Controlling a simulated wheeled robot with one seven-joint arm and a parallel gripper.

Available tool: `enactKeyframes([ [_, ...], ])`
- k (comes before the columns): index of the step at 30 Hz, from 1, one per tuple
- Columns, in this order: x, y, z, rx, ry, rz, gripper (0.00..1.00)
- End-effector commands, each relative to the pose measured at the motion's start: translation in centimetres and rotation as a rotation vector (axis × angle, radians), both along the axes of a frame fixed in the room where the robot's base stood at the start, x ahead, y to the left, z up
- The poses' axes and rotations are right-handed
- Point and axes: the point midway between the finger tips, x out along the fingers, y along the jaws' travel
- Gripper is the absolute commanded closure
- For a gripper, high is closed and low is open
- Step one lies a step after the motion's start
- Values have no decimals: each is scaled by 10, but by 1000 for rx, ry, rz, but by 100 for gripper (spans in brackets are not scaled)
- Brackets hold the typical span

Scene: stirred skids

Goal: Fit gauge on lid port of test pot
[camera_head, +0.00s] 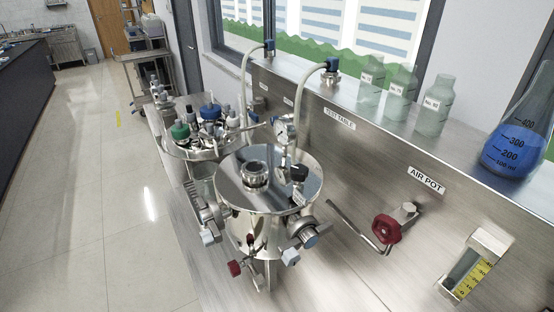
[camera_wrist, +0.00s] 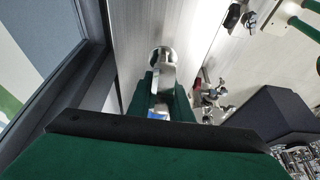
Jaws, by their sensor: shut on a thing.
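A shiny steel pot (camera_head: 250,226) stands at the middle of the bench in the head view. Its flat lid (camera_head: 297,202) carries a raised round port (camera_head: 255,174), a small dial (camera_head: 283,131) near the back and a black-knobbed fitting (camera_head: 298,173). In the wrist view my gripper (camera_wrist: 162,84) has its green fingers shut on a silvery metal piece with a round end (camera_wrist: 162,54), which seems to be the gauge. Its dial face cannot be made out. My gripper does not show in the head view.
A second vessel with a green cap (camera_head: 180,131) stands behind the pot. Valves and a red handwheel (camera_head: 386,229) stick out nearby. Pale hoses (camera_head: 311,88) arch over from the ledge. Glass bottles (camera_head: 435,105) and a blue-filled flask (camera_head: 515,145) stand on the ledge.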

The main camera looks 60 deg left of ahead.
Motion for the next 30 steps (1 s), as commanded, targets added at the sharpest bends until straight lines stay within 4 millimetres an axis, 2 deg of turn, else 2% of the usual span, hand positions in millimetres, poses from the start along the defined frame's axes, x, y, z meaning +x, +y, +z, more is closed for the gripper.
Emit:
enactKeyframes([
  [11,0,0,-1,0,0,0,100],
  [24,0,0,-43,1,1,3,100],
  [30,0,0,-50,0,0,0,100],
])
